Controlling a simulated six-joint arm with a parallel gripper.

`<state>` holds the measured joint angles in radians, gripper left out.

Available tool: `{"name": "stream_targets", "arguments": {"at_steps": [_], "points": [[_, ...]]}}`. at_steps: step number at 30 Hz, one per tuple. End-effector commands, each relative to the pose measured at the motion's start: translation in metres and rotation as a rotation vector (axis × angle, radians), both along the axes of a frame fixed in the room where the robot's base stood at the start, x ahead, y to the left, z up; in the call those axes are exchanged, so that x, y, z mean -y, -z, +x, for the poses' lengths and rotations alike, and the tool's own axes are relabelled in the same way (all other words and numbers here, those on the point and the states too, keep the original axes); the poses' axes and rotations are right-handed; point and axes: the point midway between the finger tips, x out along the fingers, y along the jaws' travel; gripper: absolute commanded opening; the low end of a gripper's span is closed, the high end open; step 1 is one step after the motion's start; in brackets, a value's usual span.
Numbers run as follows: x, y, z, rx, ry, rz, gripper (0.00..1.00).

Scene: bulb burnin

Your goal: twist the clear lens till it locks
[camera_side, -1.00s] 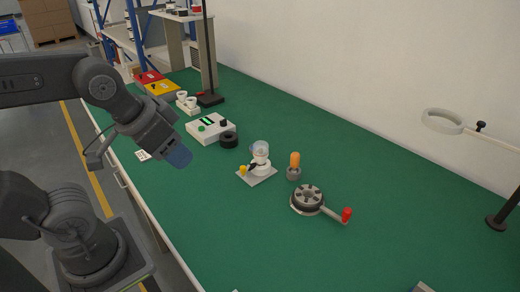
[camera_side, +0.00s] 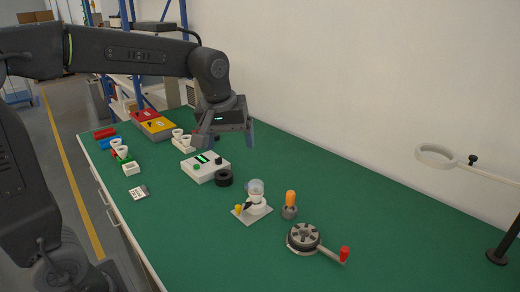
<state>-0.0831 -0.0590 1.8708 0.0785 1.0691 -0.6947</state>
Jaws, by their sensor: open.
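The clear lens (camera_side: 256,186) is a small transparent dome on top of a white holder (camera_side: 257,206). The holder stands on a grey plate (camera_side: 240,216) with a yellow knob (camera_side: 238,209) at its left, mid-bench. From here I cannot tell how the lens is seated. My gripper (camera_side: 227,138) is open and points down, above and behind the lens, near the white box with the green display (camera_side: 205,166). It is well apart from the lens, and nothing shows between its fingers.
A black ring (camera_side: 224,178) lies behind the plate. An orange-topped piece (camera_side: 290,199) and a round black fixture (camera_side: 303,237) with a red-ended handle (camera_side: 344,254) stand to the right. A ring on a stand (camera_side: 437,155) rises at far right. The front-right green bench (camera_side: 420,250) is clear.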

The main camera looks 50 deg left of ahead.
Motion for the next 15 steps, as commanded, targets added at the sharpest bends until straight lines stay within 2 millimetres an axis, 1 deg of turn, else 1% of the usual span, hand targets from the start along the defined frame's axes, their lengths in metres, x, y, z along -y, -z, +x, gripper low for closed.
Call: {"name": "stream_targets", "arguments": {"at_steps": [1,3,5,6,9,12,15], "points": [[-0.007,0.008,0.021,-0.025,-0.075,-0.011,0.84],[-0.017,0.018,0.047,-0.051,-0.188,-0.025,0.84],[-0.025,0.029,0.068,-0.070,-0.285,-0.033,0.84],[-0.031,0.037,0.081,-0.083,-0.349,-0.037,0.84],[-0.045,0.060,0.111,-0.109,-0.498,-0.044,0.84],[-0.057,0.080,0.131,-0.127,-0.619,-0.044,0.84],[-0.064,0.096,0.144,-0.137,-0.702,-0.045,0.84]]}}
